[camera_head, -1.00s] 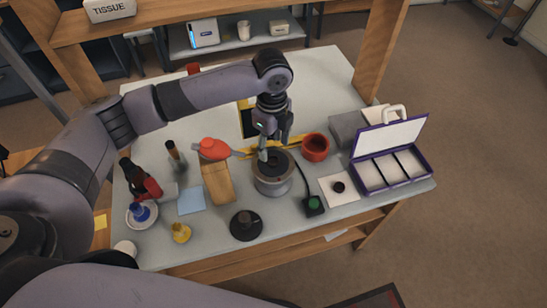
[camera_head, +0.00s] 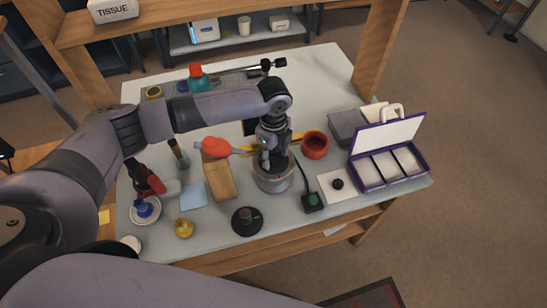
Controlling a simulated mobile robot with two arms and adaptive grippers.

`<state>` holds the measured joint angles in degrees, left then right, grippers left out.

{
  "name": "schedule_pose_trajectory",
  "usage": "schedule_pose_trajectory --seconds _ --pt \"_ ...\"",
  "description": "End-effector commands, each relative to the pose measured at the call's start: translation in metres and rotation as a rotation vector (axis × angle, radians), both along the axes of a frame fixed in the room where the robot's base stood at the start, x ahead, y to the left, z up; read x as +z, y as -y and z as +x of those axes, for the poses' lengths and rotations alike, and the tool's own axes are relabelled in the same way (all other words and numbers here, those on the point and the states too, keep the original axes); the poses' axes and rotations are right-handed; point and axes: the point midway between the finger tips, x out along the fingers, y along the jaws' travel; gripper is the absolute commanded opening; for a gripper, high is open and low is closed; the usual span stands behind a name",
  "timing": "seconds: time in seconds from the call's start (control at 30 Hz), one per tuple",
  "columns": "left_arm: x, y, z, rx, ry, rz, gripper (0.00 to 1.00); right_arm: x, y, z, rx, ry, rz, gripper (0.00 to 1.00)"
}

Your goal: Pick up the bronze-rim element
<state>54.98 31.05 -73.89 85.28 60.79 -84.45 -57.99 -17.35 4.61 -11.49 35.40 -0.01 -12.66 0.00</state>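A grey round pot-like holder (camera_head: 273,183) with a dark top stands near the middle of the table. My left gripper (camera_head: 272,165) points down at the holder, with its fingertips at or just inside the top opening. The fingers are small and dark against the opening, so I cannot tell whether they are open or shut, or whether they touch anything. I cannot make out a bronze-rim element; the gripper covers much of the holder's opening. My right gripper is not in view.
An open purple case (camera_head: 389,165) with three pale compartments stands at the right. Left of it are a white sheet (camera_head: 327,192) with a black round piece (camera_head: 338,184), a red cup (camera_head: 315,145) and a green-button box (camera_head: 312,202). A black disc (camera_head: 247,221) lies in front.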

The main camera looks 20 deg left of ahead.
Motion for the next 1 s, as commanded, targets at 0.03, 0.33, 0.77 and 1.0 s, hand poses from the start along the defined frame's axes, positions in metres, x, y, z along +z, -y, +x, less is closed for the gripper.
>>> schedule_pose_trajectory --seconds 0.03,0.33,0.77,1.0 --pt "0.000 0.000 0.000 0.000 0.000 0.000 0.40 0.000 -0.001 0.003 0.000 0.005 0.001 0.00" --pt "0.000 0.000 0.000 0.000 0.000 0.000 0.20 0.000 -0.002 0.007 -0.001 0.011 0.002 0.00" --pt "0.002 0.000 0.000 0.000 0.001 0.000 0.09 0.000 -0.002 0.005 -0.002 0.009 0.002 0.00" --pt "0.022 0.001 0.001 0.000 0.004 -0.003 0.09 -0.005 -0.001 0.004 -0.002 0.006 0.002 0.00"
